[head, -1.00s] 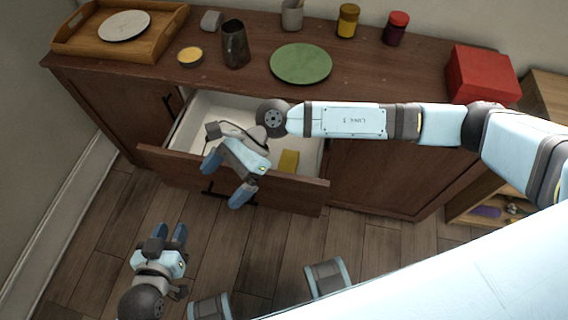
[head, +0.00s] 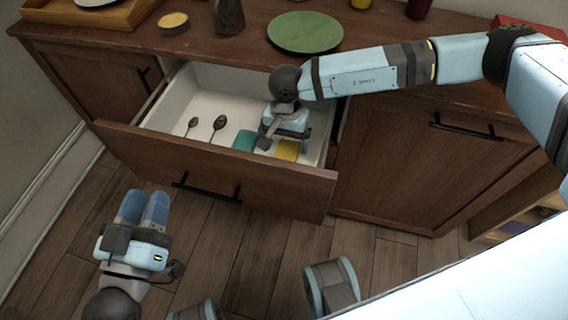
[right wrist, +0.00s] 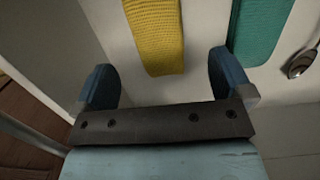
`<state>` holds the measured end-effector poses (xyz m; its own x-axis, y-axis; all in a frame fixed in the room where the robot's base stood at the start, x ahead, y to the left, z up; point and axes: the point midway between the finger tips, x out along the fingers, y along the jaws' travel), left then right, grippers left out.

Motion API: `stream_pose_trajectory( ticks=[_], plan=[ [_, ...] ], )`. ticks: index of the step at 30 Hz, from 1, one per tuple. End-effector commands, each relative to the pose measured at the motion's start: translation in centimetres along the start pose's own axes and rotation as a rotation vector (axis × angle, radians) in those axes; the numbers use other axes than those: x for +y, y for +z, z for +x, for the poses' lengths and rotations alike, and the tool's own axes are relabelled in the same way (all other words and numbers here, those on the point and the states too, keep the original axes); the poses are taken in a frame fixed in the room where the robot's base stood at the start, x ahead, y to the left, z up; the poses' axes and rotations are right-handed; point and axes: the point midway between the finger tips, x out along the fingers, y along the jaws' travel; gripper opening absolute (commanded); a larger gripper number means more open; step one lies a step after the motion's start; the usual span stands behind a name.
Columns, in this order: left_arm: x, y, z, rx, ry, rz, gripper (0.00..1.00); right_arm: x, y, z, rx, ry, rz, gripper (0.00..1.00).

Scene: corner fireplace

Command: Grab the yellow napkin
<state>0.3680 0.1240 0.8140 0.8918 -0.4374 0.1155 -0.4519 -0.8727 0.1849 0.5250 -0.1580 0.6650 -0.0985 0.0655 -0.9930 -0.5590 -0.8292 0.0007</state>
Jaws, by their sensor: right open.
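The yellow napkin (head: 288,150) lies in the open drawer (head: 215,165), near its right end. It also shows in the right wrist view (right wrist: 155,35), at the top centre. My right gripper (head: 284,141) is inside the drawer, pointing down over the napkin and hiding part of it. In the right wrist view my right gripper (right wrist: 163,82) is open, with the napkin's near end in line with the gap between its fingers and nothing held. My left gripper (head: 142,207) is low at the left, outside the drawer, with its fingers together and empty.
A teal napkin (head: 245,141) lies just left of the yellow one; two dark spoons (head: 219,126) lie farther left. The drawer's right wall and front panel are close to my right gripper. A green plate (head: 305,32) stands on the cabinet top.

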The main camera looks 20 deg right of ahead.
Motion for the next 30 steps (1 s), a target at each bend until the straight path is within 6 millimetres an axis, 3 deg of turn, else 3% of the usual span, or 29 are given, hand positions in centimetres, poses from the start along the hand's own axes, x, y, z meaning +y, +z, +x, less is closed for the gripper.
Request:
stream_pose_trajectory(
  ticks=[8,15,22,29,30],
  plan=[
    [0.7,-1.2,0.1,0.078,0.031,-0.013,0.37,0.1,0.0,2.9,-0.001,0.001,0.0,0.98],
    [0.7,0.1,0.2,0.039,0.039,-0.021,0.37,0.1,0.0,6.2,-0.001,0.001,0.001,0.98],
    [0.7,0.1,0.2,0.03,0.039,-0.021,0.37,0.1,0.0,6.3,-0.001,-0.001,0.002,0.98],
    [0.7,0.1,0.2,0.031,0.039,-0.021,0.37,0.1,0.0,6.3,-0.002,0.0,0.002,0.45],
    [0.7,0.1,0.2,0.031,0.039,-0.021,0.37,0.1,0.0,6.3,-0.002,0.0,0.002,0.45]
  ],
)
